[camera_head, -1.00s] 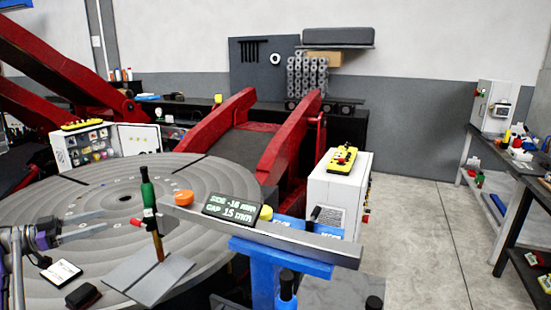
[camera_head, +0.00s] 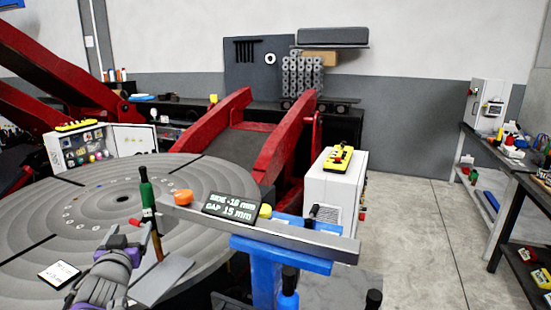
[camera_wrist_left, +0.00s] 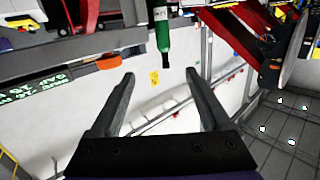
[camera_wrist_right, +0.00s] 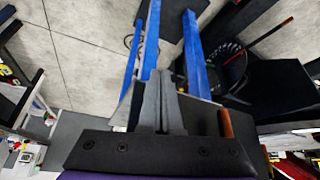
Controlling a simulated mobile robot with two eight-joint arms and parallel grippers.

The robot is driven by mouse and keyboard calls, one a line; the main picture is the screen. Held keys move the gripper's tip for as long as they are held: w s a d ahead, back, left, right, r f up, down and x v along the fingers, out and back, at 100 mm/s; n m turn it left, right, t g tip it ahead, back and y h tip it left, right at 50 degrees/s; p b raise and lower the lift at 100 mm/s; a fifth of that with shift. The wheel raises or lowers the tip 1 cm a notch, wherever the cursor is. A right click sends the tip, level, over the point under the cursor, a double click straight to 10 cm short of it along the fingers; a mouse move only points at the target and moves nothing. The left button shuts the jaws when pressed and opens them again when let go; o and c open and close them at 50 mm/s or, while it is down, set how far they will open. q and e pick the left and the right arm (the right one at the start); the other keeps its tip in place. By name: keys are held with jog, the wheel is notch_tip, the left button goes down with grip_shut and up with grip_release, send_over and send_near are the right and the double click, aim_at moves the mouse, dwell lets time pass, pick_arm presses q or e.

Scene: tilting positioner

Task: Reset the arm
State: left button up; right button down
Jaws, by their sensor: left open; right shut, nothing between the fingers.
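My left gripper (camera_head: 128,238) is at the lower left of the head view, just left of the upright green-handled tool (camera_head: 147,195). In the left wrist view, my left gripper (camera_wrist_left: 160,76) is open and empty, and the green handle (camera_wrist_left: 162,28) shows beyond the gap between its fingertips. A grey bar (camera_head: 310,243) on a blue stand (camera_head: 265,265) carries a readout (camera_head: 231,207) showing a side value of about -16 mm and a gap of 15 mm. My right gripper (camera_wrist_right: 159,75) is shut and empty in the right wrist view; it is not clearly seen in the head view.
A round grey turntable (camera_head: 90,195) fills the left. A flat grey plate (camera_head: 165,278) and a white card (camera_head: 59,274) lie near my left arm. An orange knob (camera_head: 183,197) sits by the bar. A yellow pendant (camera_head: 339,158) rests on a white cabinet (camera_head: 325,195). Floor at right is open.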

pick_arm(q)
jog(key=s+d+f+m+g+h, duration=0.1)
jog(key=s+d+f+g, duration=0.4)
jog(key=s+f, duration=0.9)
jog(key=s+d+f+m+g+h, duration=0.1)
jog(key=s+d+f+g+h, duration=0.2)
jog(key=s+d+f+g, duration=0.3)
jog(key=s+d+f, duration=0.5)
jog(key=s+f, duration=0.3)
jog(key=s, duration=0.1)
jog(key=shift+s+d+f+m, duration=0.15)
jog(key=shift+s+f+m, duration=0.1)
jog(key=shift+f+m, duration=0.1)
